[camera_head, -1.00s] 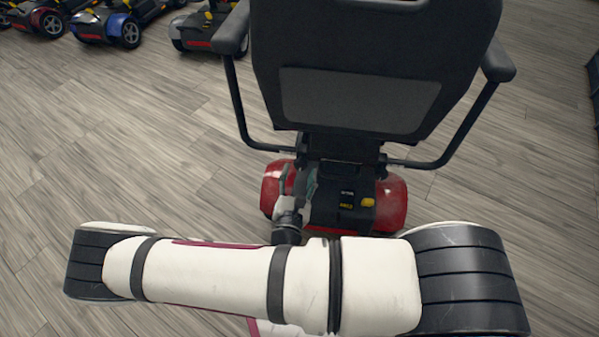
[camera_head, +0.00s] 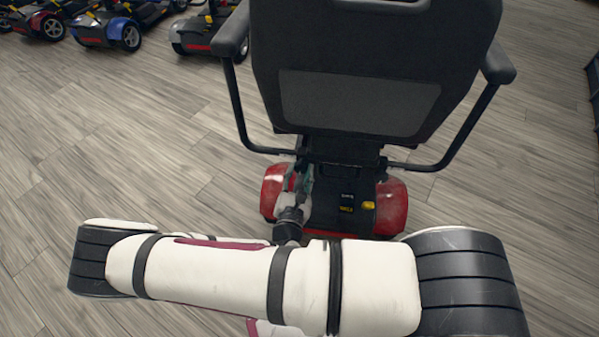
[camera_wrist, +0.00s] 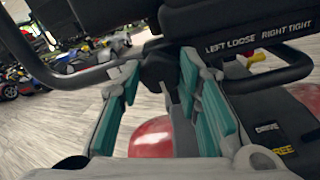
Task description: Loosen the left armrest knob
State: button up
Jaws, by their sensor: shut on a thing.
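The red-and-black scooter (camera_head: 391,208) stands with its seat back (camera_head: 358,100) towards me. Its left armrest (camera_head: 238,110) is a black tube running down to the seat frame. In the wrist view a dark knob (camera_wrist: 158,70) sits where the armrest tube (camera_wrist: 85,77) meets the frame. My gripper (camera_wrist: 158,76) has its teal-padded fingers on either side of this knob and is shut on it. In the head view my gripper (camera_head: 304,177) is small, low at the left of the frame, and the knob is hidden.
A label (camera_wrist: 258,40) reads "LEFT LOOSE RIGHT TIGHT" beside the knob. Other scooters (camera_head: 107,28) stand at the back left. The wooden floor (camera_head: 140,140) between is clear.

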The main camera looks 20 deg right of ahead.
jog(key=shift+p, duration=0.35)
jog(key=shift+r+n+p, duration=0.1)
jog(key=shift+n+p, duration=0.85)
jog(key=shift+n, duration=0.25)
jog(key=n+p, duration=0.1)
jog(key=n, duration=0.1)
jog(key=shift+n+p, duration=0.4)
jog(key=n+p, duration=0.2)
jog(key=n, duration=0.4)
jog(key=shift+a, duration=0.1)
jog(key=n, duration=0.6)
jog(key=shift+w+f+n, duration=0.1)
jog(key=shift+f+n, duration=0.15)
jog(key=shift+n, duration=0.15)
jog(key=n, duration=0.5)
jog(key=shift+f+n, duration=0.1)
jog(key=shift+n, duration=0.3)
jog(key=o, duration=1.1)
